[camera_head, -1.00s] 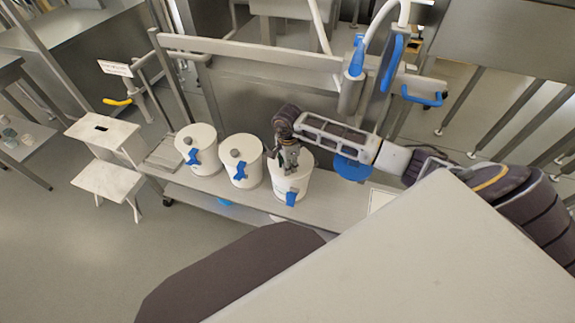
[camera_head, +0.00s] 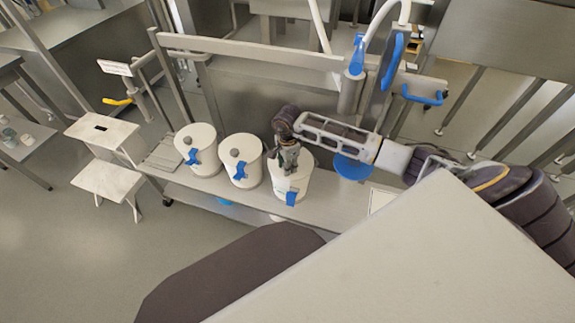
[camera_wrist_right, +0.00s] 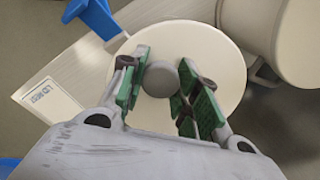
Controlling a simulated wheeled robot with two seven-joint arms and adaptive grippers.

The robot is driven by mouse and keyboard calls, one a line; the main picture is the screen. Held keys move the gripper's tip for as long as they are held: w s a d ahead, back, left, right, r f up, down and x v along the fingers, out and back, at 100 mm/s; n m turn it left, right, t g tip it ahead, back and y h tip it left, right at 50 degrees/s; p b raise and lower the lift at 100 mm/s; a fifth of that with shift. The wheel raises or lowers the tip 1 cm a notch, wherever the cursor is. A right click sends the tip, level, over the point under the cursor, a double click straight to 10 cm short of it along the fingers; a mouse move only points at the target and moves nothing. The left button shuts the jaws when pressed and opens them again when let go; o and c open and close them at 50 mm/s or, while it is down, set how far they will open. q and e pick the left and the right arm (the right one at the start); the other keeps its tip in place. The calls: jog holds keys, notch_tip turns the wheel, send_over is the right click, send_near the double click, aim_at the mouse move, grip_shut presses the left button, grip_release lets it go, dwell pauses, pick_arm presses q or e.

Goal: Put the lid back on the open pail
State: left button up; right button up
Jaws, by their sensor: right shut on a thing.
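Three white pails stand in a row on the metal bench. The left pail (camera_head: 203,163) and the middle pail (camera_head: 247,173) have lids with grey knobs. My right gripper (camera_head: 288,166) is over the right pail (camera_head: 281,197) and hides much of its top. In the right wrist view, my right gripper (camera_wrist_right: 164,92) has its green-padded fingers on either side of the round grey knob (camera_wrist_right: 160,78) of a pale round lid (camera_wrist_right: 190,43). It is shut on this knob. I cannot tell whether the lid touches the pail rim. My left gripper is not in view.
A blue disc (camera_head: 353,167) is right of the right pail. A filling nozzle with a blue part (camera_head: 357,55) and blue handle (camera_head: 422,96) rise behind. A "LID REST" label (camera_wrist_right: 46,101) lies on the bench. A white step stool (camera_head: 105,180) stands left.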

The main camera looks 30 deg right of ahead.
dwell(0.6)
dwell(0.3)
jog(key=o, duration=1.1)
jog(key=o, duration=0.5)
jog(key=shift+r, duration=0.15)
jog(key=shift+r+p, duration=2.05)
jog(key=shift+r, duration=1.3)
